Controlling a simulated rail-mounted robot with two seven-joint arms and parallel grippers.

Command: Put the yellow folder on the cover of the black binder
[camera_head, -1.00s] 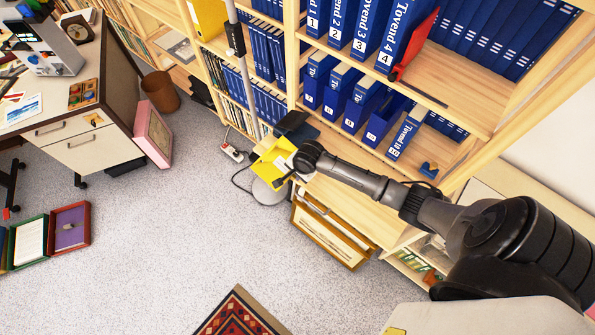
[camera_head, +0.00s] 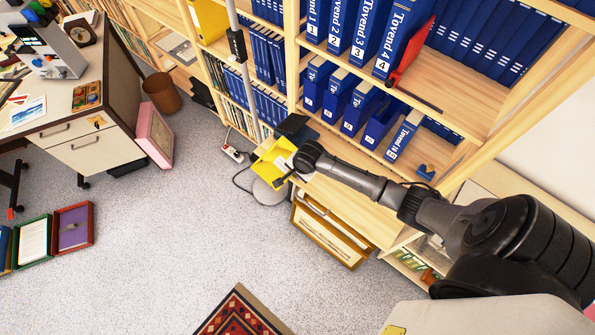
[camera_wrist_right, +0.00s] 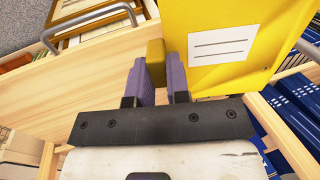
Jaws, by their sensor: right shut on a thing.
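The yellow folder (camera_head: 269,168) is in my right gripper (camera_head: 286,179), at the edge of the wooden shelf unit in the head view. In the right wrist view the folder (camera_wrist_right: 285,30) shows a white lined label, and the fingers (camera_wrist_right: 160,78) are shut on its yellow edge. A black flat thing (camera_head: 293,124), likely the black binder, lies just behind the folder on the shelf ledge. The folder hides part of that area, so I cannot tell whether they touch. My left gripper is not in view.
Blue binders (camera_head: 345,95) fill the shelves above and to the right. A thin grey pole (camera_head: 242,75) stands close left of the folder on a round base (camera_head: 270,193). A framed print (camera_head: 330,235) leans below my arm. The grey floor (camera_head: 170,250) is largely clear.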

